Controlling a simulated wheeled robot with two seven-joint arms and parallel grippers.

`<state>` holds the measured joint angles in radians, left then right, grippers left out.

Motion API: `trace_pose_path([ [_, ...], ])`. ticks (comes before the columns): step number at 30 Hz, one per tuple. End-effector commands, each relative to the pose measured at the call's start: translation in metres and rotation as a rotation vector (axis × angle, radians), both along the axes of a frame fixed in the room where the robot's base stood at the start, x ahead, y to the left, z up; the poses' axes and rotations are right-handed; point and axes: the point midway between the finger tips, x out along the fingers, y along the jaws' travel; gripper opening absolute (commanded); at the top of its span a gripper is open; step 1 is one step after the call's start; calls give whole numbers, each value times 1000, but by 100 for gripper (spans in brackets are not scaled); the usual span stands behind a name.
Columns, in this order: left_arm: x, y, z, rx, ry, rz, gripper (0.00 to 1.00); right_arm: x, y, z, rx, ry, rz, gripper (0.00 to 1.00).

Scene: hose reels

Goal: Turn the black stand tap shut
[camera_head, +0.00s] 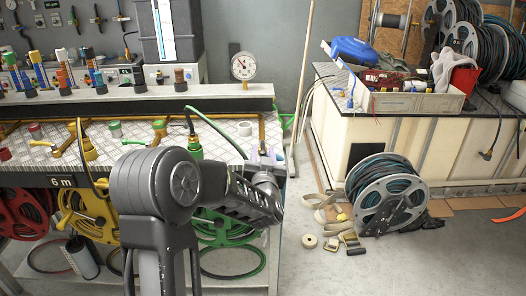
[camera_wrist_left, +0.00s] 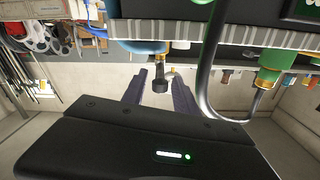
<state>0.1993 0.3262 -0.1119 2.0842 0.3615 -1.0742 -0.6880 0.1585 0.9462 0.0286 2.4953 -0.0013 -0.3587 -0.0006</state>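My left gripper (camera_head: 266,160) is at the right end of the workbench in the head view, partly hidden by its own wrist. In the left wrist view my left gripper (camera_wrist_left: 159,92) has its two fingers apart. A small dark tap-like part (camera_wrist_left: 160,86), with a brass-coloured piece beside it, shows in the gap between them. It looks like the black stand tap, but I cannot tell whether the fingers touch it. In the head view the black tap cannot be made out behind my gripper and wrist. My right gripper is in neither view.
Yellow, red and green taps line the bench (camera_head: 115,129). A green hose fitting (camera_wrist_left: 272,62) with a curved pipe (camera_wrist_left: 207,70) is right of my fingers. A pressure gauge (camera_head: 243,66) stands behind. A hose reel (camera_head: 386,190) and straps lie on the floor at right.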

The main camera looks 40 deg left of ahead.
Motion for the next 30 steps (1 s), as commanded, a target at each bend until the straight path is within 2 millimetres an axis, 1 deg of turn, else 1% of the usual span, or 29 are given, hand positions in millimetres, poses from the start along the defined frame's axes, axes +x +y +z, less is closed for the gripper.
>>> trace_pose_path([
  [3,5,4,0,0,-1,-1,35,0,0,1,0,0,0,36],
  [11,6,4,0,0,-1,-1,34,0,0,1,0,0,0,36],
  [23,6,4,0,0,-1,-1,2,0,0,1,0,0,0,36],
  [24,6,4,0,0,-1,-1,0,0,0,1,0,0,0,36],
  [30,6,4,0,0,-1,-1,0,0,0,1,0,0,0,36],
])
